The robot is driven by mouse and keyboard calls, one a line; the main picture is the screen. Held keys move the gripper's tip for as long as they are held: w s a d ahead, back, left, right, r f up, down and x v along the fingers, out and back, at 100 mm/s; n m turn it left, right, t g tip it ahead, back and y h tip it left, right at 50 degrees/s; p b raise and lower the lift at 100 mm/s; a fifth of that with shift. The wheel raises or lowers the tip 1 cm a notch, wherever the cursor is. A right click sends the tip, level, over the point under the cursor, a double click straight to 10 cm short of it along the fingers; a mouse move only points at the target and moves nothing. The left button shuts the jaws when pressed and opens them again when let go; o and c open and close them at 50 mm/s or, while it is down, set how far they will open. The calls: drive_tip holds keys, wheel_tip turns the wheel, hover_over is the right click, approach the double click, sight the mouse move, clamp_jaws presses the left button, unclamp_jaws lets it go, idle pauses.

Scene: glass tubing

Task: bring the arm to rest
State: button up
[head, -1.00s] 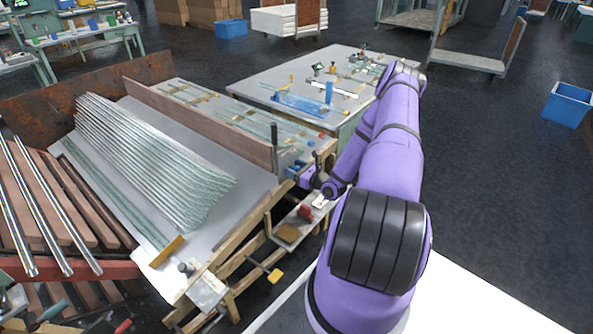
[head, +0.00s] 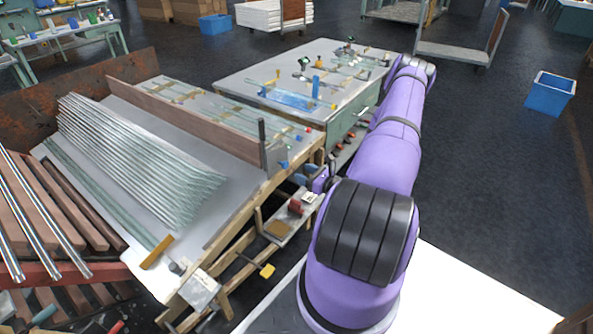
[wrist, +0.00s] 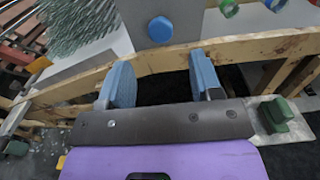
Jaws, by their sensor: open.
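My purple arm reaches forward over the right side of the head view. Its end is mostly hidden there behind my own arm links. In the wrist view my gripper (wrist: 161,82) shows two blue fingers set wide apart, with nothing between them. Past the fingers are a wooden bench rail (wrist: 260,45) and a grey upright plate with a blue bolt head (wrist: 160,29). The fingers appear close to the rail; I cannot tell whether they touch it.
A bundle of glass tubes (head: 140,155) lies on the sloped bench at left. A second table (head: 250,72) stands beyond, with clamps and a blue tray. A small shelf (head: 285,225) juts from the bench near my arm. Dark floor at right is clear up to a blue bin (head: 550,95).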

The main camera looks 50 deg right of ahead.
drive_tip(key=shift+s, duration=0.4)
idle(0.3)
drive_tip(key=w+a+r+n+g+y, duration=0.3)
drive_tip(key=a+r+n+y, duration=0.25)
drive_tip(key=r, duration=0.35)
drive_tip(key=w+a+r+n+g+y, duration=0.35)
drive_tip(key=a+r+n, duration=0.2)
drive_tip(key=r, duration=0.35)
drive_tip(key=s+a+r+n+g, duration=0.2)
drive_tip(key=a+r+n+g, duration=0.7)
drive_tip(key=a+r, duration=0.5)
drive_tip(key=s+a+r+n+g+h, duration=0.2)
drive_tip(key=s+a+r+n+h, duration=0.3)
drive_tip(key=s+a+r+n, duration=0.6)
drive_tip(key=s+r+n+t+h, duration=0.4)
drive_tip(key=s+r, duration=0.4)
drive_tip(key=s, duration=0.2)
drive_tip(key=shift+s+r+t+h, duration=0.35)
drive_tip(key=shift+s+t+h, duration=0.1)
drive_tip(key=shift+h, duration=0.15)
drive_tip(key=shift+w+d, duration=0.1)
